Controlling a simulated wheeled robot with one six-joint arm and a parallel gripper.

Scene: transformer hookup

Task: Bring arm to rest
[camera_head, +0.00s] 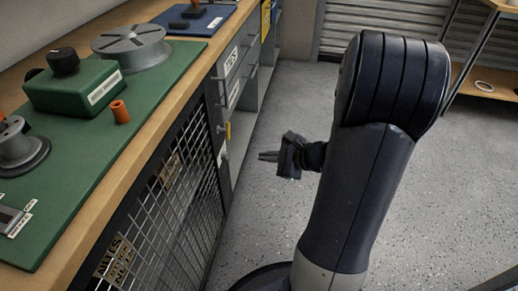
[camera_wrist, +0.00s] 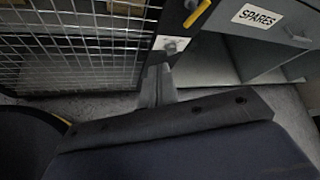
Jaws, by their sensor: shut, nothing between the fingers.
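My gripper (camera_head: 268,156) shows in the head view to the left of my dark arm. It points left toward the front of the workbench, below the bench top's height. Its fingers look closed together, with nothing between them. In the wrist view the closed fingers (camera_wrist: 158,84) show beyond the dark gripper body, in front of the cabinet. My gripper looks apart from the bench, over the grey floor (camera_head: 262,215).
The wooden workbench (camera_head: 188,97) runs along the left, with a green mat (camera_head: 80,185) holding a green box (camera_head: 75,85) and an orange cylinder (camera_head: 120,111). A mesh door (camera_head: 190,190) and drawers stand beneath. A shelf (camera_head: 485,83) stands at the far right. Open floor lies between.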

